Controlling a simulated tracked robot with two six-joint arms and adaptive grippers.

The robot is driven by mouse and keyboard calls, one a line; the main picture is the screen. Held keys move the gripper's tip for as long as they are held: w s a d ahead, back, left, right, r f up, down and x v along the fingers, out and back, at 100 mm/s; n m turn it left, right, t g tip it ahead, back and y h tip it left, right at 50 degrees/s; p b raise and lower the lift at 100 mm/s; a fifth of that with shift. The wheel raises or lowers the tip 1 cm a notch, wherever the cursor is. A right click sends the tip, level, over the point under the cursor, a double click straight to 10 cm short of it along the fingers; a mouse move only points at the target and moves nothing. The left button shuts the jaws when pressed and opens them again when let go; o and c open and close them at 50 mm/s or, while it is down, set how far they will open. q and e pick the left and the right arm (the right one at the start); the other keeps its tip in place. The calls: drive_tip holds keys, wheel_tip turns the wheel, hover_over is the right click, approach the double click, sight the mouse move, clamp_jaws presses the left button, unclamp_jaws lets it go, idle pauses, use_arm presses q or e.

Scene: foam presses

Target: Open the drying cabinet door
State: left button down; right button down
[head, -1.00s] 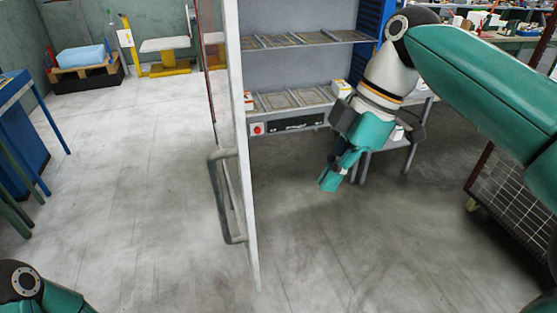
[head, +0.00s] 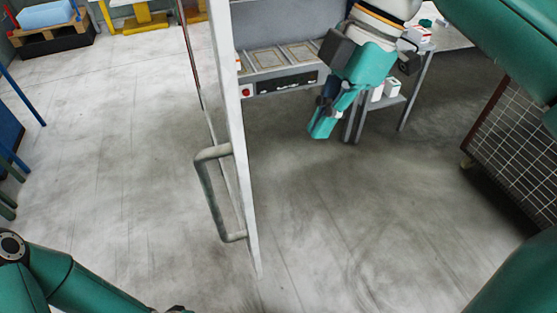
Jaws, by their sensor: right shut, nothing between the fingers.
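The drying cabinet door (head: 234,150) stands swung open, seen almost edge-on in the middle of the head view. Its grey bar handle (head: 212,195) is on the door's left side. The drying cabinet (head: 285,75) is behind and to the right of the door, with framed trays on its lower shelf and a red button on its front strip. My right gripper (head: 322,122) is shut and empty, in front of the cabinet, to the right of the door and apart from it. My left arm shows at the lower left; its gripper is out of view.
A small grey table with white boxes (head: 392,88) stands right of the cabinet. A wire mesh cart (head: 515,140) is at the right. A pallet with a blue block (head: 46,15) is at the far left. The floor left and right of the door is clear.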

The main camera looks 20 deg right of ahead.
drive_tip(key=a+f, duration=0.6)
drive_tip(key=shift+s+a+f, duration=0.2)
use_arm(q)
drive_tip(key=shift+a, duration=0.1)
